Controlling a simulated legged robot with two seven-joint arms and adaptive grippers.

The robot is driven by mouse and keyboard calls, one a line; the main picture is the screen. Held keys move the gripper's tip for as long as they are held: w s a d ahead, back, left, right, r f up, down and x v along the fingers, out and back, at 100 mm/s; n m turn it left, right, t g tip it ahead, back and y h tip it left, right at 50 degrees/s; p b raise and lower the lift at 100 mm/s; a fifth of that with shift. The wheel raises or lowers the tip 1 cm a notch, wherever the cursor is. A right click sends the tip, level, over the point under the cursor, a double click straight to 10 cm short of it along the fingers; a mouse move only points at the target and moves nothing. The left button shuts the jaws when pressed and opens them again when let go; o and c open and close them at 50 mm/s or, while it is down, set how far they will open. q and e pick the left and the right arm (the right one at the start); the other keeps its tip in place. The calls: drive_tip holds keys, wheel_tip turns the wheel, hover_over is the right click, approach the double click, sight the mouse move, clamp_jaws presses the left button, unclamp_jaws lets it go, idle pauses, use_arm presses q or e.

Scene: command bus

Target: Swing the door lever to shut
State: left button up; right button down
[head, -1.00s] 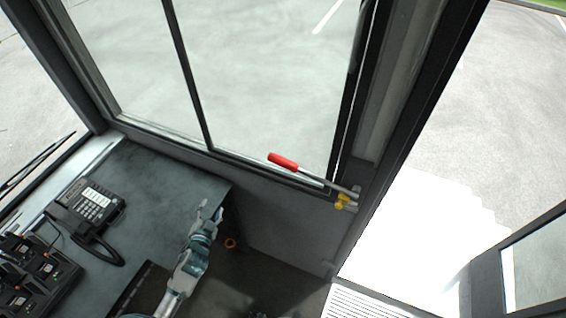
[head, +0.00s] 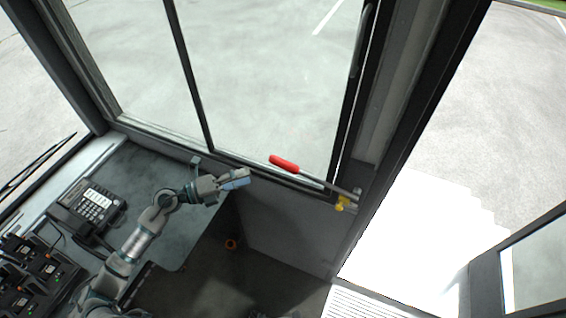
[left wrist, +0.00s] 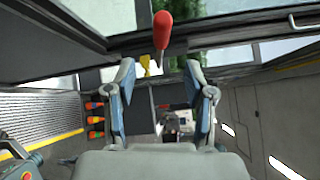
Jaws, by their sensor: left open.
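The door lever is a metal rod with a red grip (head: 284,163), mounted at a yellow pivot (head: 343,203) beside the door post. The lever points left along the window sill. My left gripper (head: 243,178) is just left of and slightly below the red grip in the head view, apart from it. In the left wrist view the two fingers (left wrist: 166,100) are spread open and empty. The red grip (left wrist: 163,30) shows beyond and above the gap between them, with the yellow pivot (left wrist: 145,66) to its left. My right gripper is in neither view.
A desk (head: 165,170) with a black telephone (head: 92,205) and several radios in chargers (head: 30,262) stands at the left. The window frame runs behind the lever. The doorway with white steps (head: 430,230) opens at the right. Dark floor lies below the lever.

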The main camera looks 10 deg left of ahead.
sight(283, 165)
use_arm(q)
drive_tip(key=p+x, duration=0.2)
drive_tip(key=x, duration=1)
drive_tip(key=shift+w+d, duration=0.15)
drive_tip(key=shift+d, duration=0.15)
clamp_jaws()
